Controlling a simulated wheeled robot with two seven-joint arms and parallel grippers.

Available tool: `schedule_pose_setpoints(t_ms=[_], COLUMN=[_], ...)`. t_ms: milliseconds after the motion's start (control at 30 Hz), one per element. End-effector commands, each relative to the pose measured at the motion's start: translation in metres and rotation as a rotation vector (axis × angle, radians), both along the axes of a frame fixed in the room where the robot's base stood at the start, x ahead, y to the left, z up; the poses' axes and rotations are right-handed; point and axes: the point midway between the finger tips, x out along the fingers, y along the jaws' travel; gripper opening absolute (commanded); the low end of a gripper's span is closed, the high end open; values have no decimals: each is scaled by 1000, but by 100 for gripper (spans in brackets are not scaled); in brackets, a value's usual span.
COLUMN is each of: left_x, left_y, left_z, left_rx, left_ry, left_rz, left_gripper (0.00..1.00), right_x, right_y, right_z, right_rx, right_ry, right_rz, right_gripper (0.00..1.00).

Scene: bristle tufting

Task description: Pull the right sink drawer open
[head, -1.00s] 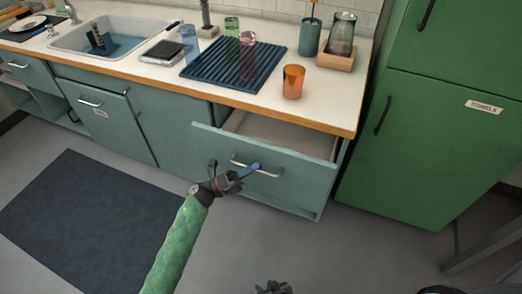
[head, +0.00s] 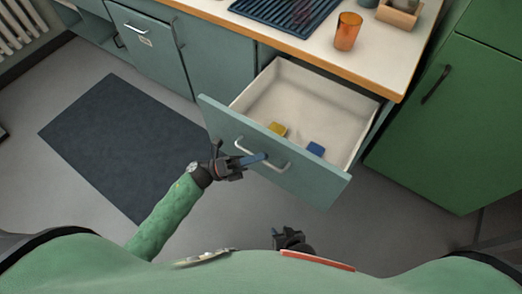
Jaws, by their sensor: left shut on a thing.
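The right sink drawer (head: 290,168) is pulled well out of the teal cabinet under the counter, with its white interior showing. A yellow item (head: 277,129) and a blue item (head: 315,149) lie inside it. My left gripper (head: 252,161) is at the drawer's front, shut on its metal bar handle (head: 280,165). My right gripper (head: 288,236) is low in the picture, in front of my body and apart from the drawer. Its fingers are too small and dark to tell open from shut.
An orange cup (head: 347,32) stands near the counter edge, beside a dark blue ribbed drying mat (head: 290,14). A green fridge (head: 440,110) stands right of the drawer. A dark floor mat (head: 115,140) lies at left. Grey floor around the drawer front is clear.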

Motion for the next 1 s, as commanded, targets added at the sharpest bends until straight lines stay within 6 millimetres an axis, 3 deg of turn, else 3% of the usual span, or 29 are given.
schedule_pose_setpoints(t_ms=[333,367,400,767,1000], left_x=[-1,-1,-1,-1,-5], left_y=[1,1,1,3,22], left_z=[-1,-1,-1,-2,-12], left_rx=[2,2,2,1,2], left_ry=[1,1,1,0,3], left_rz=[1,1,1,0,0], left_gripper=[0,15,20,20,20], right_x=[0,0,0,3,4], right_y=[0,0,0,0,0], right_z=[-1,-1,-1,0,-5], right_rx=[0,0,0,-1,0], right_ry=[1,1,1,-2,-5], right_rz=[0,0,0,0,-1], right_gripper=[36,36,36,36,36])
